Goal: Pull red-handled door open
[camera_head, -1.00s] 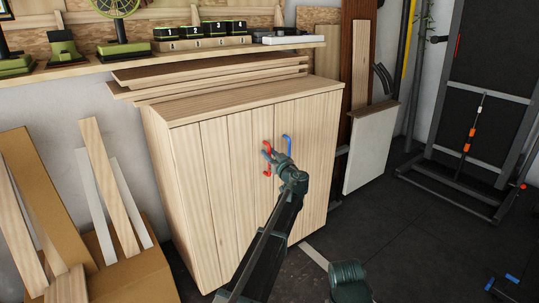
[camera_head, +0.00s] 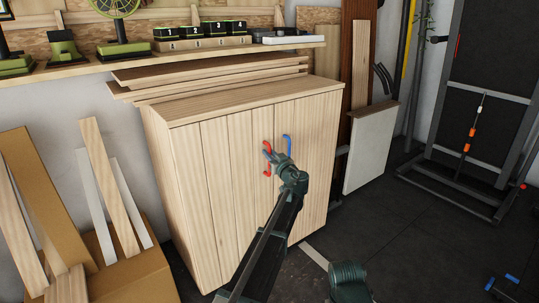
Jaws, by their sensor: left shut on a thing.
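A light wooden cabinet (camera_head: 222,210) with two doors stands in the middle of the view. The left door (camera_head: 240,150) carries a red handle (camera_head: 267,147), and the right door (camera_head: 310,150) carries a blue handle (camera_head: 287,146). Both doors look closed. My left gripper (camera_head: 269,158) is at the red handle and shut on it, with its wrist covering the lower middle of the handle. The fingertips are small and partly hidden. Part of my right arm (camera_head: 349,282) shows at the bottom; its gripper is not in view.
Boards and a cardboard box (camera_head: 125,280) stand left of the cabinet. A white panel (camera_head: 370,150) leans on its right. A shelf (camera_head: 180,55) runs behind it. Dark floor (camera_head: 420,235) is open to the right, before a black rack (camera_head: 480,100).

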